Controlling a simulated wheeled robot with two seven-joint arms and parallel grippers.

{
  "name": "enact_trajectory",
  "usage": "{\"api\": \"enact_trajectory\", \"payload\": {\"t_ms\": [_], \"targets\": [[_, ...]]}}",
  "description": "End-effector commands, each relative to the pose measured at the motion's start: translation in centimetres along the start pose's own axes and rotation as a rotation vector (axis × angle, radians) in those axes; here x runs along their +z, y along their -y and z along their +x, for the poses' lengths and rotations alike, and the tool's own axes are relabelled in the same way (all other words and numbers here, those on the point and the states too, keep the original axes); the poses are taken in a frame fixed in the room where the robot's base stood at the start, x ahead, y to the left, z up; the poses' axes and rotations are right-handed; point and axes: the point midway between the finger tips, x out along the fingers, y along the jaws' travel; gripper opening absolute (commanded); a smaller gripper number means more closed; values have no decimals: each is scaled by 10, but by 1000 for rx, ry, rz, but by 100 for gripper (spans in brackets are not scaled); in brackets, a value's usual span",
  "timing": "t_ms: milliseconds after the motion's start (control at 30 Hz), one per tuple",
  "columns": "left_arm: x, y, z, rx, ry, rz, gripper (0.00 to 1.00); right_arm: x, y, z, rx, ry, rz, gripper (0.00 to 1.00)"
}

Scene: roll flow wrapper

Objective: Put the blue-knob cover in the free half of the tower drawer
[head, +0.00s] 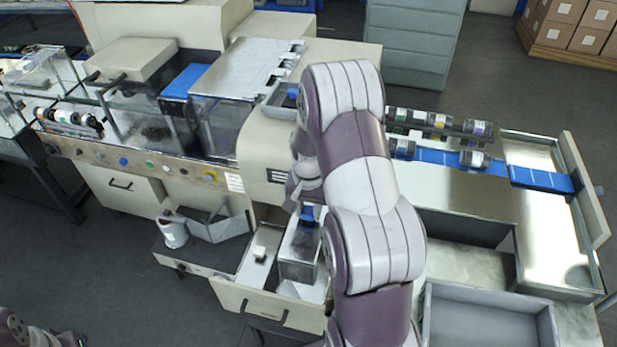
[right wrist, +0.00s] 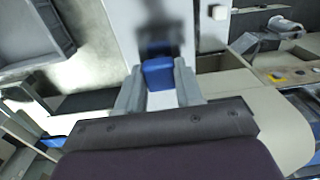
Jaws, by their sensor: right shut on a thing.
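In the head view my right arm hides most of this gripper. A cover with a white knob (head: 259,252) lies in the drawer's left half. My left gripper is out of sight; only part of that arm shows at bottom left.
The machine front with buttons (head: 124,161) rises behind. A grey tray (head: 478,316) stands to the right, below the blue conveyor belt (head: 541,179).

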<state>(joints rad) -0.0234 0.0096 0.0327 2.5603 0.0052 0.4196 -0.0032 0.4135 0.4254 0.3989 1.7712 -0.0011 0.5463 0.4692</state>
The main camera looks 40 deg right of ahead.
Motion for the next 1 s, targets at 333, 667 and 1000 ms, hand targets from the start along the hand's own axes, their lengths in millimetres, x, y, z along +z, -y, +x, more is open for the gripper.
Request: {"api": "enact_trajectory", "payload": {"t_ms": [333, 667, 1000], "targets": [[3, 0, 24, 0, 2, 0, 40, -1, 0, 38, -1, -2, 15, 0], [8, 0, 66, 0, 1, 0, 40, -1, 0, 89, -1, -2, 15, 0], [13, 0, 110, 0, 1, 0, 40, -1, 0, 140, -1, -2, 14, 0]]}}
